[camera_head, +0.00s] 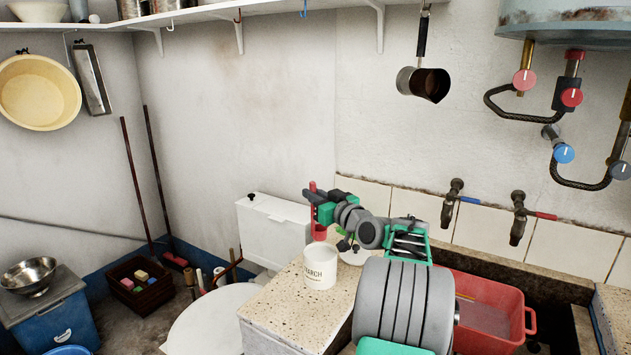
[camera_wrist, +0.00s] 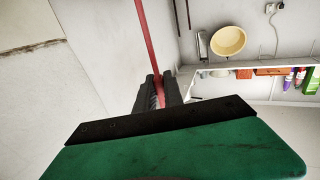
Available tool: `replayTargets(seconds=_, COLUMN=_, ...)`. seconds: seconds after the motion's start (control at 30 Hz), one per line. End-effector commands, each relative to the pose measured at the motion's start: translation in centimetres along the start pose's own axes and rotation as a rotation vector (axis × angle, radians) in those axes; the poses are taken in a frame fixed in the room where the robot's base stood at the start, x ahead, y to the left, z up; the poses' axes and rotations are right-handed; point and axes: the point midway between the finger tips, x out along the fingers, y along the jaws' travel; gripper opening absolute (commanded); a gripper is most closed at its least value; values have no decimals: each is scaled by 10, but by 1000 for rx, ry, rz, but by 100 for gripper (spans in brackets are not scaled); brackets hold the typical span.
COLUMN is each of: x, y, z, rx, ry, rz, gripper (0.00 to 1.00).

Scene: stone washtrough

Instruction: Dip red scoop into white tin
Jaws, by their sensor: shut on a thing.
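The red scoop (camera_head: 319,232) hangs upright from my gripper (camera_head: 317,195), its handle rising between the fingers and its cup below. My gripper is shut on the handle; in the wrist view the fingers (camera_wrist: 158,90) close around the red handle (camera_wrist: 146,40). The white tin (camera_head: 320,267), lettered with a word ending in "ARCH", stands on the speckled stone counter. The scoop's cup shows just above the tin's rim in the head view; whether it is directly over the opening I cannot tell. The tin's inside is hidden.
A white lid-like disc (camera_head: 351,257) lies right of the tin. A red basin (camera_head: 490,306) sits in the trough, with taps (camera_head: 518,218) above. A white cistern (camera_head: 271,229) stands behind the counter. A pan (camera_head: 423,84) hangs on the wall.

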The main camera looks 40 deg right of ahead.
Motion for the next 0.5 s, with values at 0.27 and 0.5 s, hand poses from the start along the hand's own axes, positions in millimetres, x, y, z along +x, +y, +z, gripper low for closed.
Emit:
replayTargets(seconds=0.27, x=1, y=7, z=-1, rx=0, ry=0, rz=6, gripper=0)
replayTargets(seconds=0.5, x=0, y=7, z=1, rx=0, ry=0, rz=6, gripper=0)
